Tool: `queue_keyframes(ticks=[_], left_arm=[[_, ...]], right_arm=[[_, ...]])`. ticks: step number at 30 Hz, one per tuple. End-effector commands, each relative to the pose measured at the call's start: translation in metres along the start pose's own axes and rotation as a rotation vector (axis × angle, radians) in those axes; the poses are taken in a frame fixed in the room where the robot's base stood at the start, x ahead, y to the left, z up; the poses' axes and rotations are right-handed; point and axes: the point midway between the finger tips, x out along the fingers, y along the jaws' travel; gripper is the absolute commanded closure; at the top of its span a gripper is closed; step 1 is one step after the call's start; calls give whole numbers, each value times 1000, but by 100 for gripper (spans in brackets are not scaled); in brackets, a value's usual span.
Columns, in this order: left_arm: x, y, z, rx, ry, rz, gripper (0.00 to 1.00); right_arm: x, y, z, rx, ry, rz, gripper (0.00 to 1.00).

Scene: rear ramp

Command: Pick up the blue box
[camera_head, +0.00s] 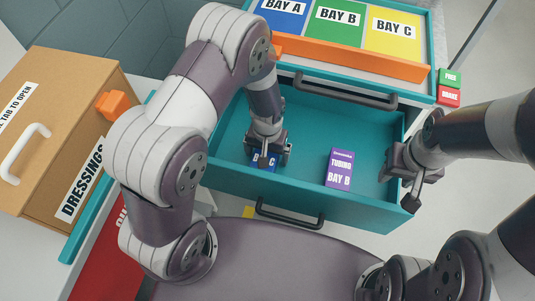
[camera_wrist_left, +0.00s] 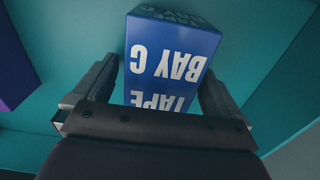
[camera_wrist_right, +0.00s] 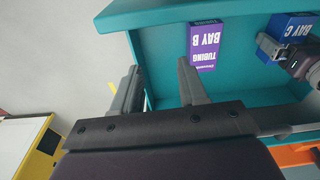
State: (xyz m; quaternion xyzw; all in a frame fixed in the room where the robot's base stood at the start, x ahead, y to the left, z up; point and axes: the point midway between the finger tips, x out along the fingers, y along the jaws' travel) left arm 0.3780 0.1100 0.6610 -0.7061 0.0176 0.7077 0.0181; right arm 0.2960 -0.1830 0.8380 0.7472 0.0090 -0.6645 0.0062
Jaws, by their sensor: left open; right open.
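The blue box (camera_wrist_left: 168,62), marked TAPE BAY C, lies in the open teal drawer (camera_head: 300,112). In the head view the blue box (camera_head: 262,160) is mostly hidden under my left gripper (camera_head: 268,157). In the left wrist view my left gripper (camera_wrist_left: 158,95) is open, with one finger on each side of the box. I cannot tell whether the fingers touch it. My right gripper (camera_head: 410,185) is open and empty at the drawer's right wall. In the right wrist view the blue box (camera_wrist_right: 290,28) is at the upper right.
A purple TUBING BAY B box (camera_head: 340,168) stands in the drawer, right of the blue box. Above the drawer is a tray with blue, green and yellow bays (camera_head: 338,22). A cardboard-coloured DRESSINGS box (camera_head: 60,120) stands at left. Drawer handles (camera_head: 345,90) stick out.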

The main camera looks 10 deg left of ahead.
Motion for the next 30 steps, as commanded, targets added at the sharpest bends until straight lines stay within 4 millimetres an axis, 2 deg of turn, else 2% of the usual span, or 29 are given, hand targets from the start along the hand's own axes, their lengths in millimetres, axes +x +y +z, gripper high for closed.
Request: queue_keyframes(ticks=[4,5,10,20,23,27,28,30], left_arm=[[-1,0,0,0,1,0,1],[-1,0,0,0,1,0,8],[-1,0,0,0,1,0,63],[-6,0,-1,0,3,1,64],[-17,0,-2,0,5,1,64],[-43,0,-2,0,6,1,64],[-48,2,-2,2,6,1,64],[-55,20,0,7,3,1,64]], right_arm=[[0,0,0,0,0,0,57],[0,0,0,0,0,0,57],[0,0,0,0,0,0,57],[-2,0,0,0,0,0,57],[-5,0,-1,0,0,0,57],[-11,0,-1,0,0,0,57],[-12,0,-2,0,0,0,57],[-13,0,-2,0,0,0,57]])
